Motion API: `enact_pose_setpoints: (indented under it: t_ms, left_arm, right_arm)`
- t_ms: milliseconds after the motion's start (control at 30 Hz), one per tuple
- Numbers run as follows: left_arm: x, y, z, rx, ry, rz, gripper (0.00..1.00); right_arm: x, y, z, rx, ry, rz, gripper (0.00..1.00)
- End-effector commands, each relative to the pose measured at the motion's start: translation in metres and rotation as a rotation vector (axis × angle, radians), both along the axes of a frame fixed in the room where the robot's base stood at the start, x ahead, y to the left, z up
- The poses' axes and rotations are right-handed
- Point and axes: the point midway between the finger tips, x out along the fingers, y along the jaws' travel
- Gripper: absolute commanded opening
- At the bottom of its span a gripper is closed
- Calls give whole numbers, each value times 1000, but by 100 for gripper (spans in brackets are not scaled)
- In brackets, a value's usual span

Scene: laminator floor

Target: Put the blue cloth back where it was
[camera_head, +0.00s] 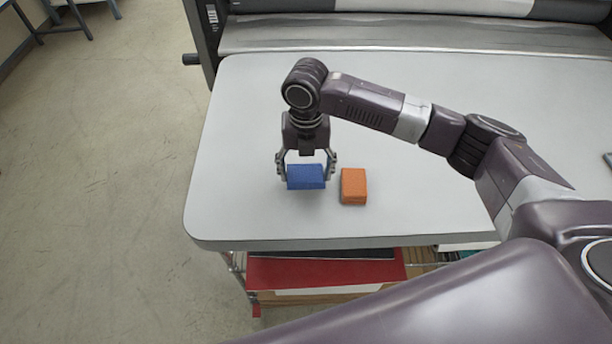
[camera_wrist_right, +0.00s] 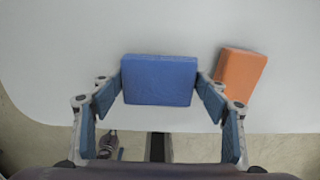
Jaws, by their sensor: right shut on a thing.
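The blue cloth (camera_head: 306,177) is a folded block near the front left of the grey table (camera_head: 420,200). My right gripper (camera_head: 306,165) points down over it and is shut on it, one finger at each side. In the right wrist view the blue cloth (camera_wrist_right: 159,80) sits between the two fingers of the gripper (camera_wrist_right: 160,90). I cannot tell whether the cloth touches the table or is slightly above it. My left gripper is not in view.
An orange block (camera_head: 354,186) lies just right of the blue cloth, close to the right finger; it also shows in the right wrist view (camera_wrist_right: 241,74). The laminator (camera_head: 400,35) stands along the table's back. Red material (camera_head: 320,270) sits on a shelf below. The table is clear to the left.

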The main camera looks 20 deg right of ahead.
Motion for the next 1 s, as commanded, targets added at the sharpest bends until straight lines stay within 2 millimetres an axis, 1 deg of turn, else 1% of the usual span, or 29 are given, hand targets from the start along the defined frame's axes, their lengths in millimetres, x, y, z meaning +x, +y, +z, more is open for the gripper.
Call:
enact_pose_setpoints:
  t_ms: [100, 200, 600, 633, 700, 800, 1000]
  left_arm:
    - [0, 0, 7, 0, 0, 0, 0]
    - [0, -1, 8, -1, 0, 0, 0]
    - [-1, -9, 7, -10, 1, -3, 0]
    - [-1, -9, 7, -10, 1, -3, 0]
    - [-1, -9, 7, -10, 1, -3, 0]
    - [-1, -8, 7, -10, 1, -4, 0]
    - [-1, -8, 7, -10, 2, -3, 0]
  right_arm:
    - [-2, 0, -18, -2, 6, 0, 45]
    - [-1, 0, -28, 0, 3, 0, 45]
    - [-1, 0, -35, -1, 1, 0, 45]
    - [-1, 0, -35, -1, 1, 0, 69]
    - [-1, 0, -35, -1, 1, 1, 77]
    - [-1, 0, -35, -1, 1, 1, 86]
    - [-1, 0, -34, -1, 1, 0, 86]
